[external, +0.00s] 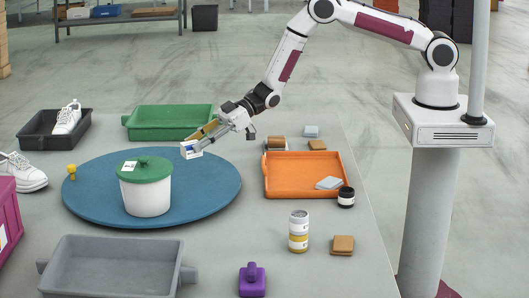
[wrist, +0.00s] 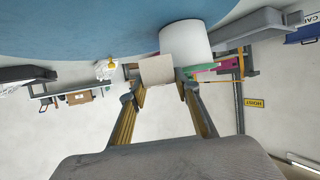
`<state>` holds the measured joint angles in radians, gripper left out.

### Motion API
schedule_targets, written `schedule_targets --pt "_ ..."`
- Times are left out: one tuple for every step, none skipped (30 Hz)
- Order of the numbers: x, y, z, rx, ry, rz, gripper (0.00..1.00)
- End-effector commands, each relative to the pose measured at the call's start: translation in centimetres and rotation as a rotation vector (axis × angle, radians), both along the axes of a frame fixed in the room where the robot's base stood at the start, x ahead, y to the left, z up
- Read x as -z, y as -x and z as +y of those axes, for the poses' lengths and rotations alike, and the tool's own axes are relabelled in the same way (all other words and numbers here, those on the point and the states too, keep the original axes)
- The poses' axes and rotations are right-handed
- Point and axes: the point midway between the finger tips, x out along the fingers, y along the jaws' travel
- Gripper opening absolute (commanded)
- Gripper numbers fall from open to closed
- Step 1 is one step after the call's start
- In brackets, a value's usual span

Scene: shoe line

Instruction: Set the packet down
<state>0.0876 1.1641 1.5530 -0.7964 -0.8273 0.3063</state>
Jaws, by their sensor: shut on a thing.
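My gripper (external: 197,146) is shut on a small packet (external: 190,150). The packet is pale with a blue patch in the external view, and shows as a plain beige block between my fingertips in the wrist view (wrist: 157,70). My gripper (wrist: 160,92) reaches down from the right and holds the packet at the far right part of the round blue mat (external: 215,187). I cannot tell whether the packet touches the mat.
A white tub (external: 147,196) with a green lid stands on the mat, left of the packet. A green tray (external: 168,133) lies behind, an orange tray (external: 304,192) to the right, a grey tray (external: 108,276) in front. The mat's right side is clear.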

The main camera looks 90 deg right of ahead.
Motion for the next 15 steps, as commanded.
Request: schedule_targets --pt "0.0 0.6 1.9 -0.03 0.001 0.001 0.04" --pt "0.0 1.0 2.8 -0.045 0.001 0.002 0.04" --pt "0.1 1.5 4.1 -0.067 0.001 0.001 0.04" --pt "0.1 1.9 5.1 -0.082 0.001 0.001 0.04" --pt "0.1 2.3 6.0 -0.098 0.001 0.001 0.04" --pt "0.1 2.8 7.3 -0.119 0.002 0.001 0.04" --pt "0.1 3.3 8.2 -0.135 0.003 0.002 0.04" --pt "0.1 3.8 9.1 -0.151 0.002 0.002 0.04" --pt "0.1 4.4 10.3 -0.172 0.003 0.002 0.04" --pt "0.1 4.8 11.3 -0.188 0.002 0.002 0.04" --pt "0.2 5.4 12.1 -0.204 0.002 0.002 0.04" --pt "0.2 6.1 13.3 -0.226 0.003 0.003 0.04" --pt "0.2 6.6 14.2 -0.241 0.003 0.003 0.04" --pt "0.2 7.1 15.1 -0.258 0.004 0.003 0.04" --pt "0.2 7.9 16.3 -0.279 0.003 0.003 0.04"
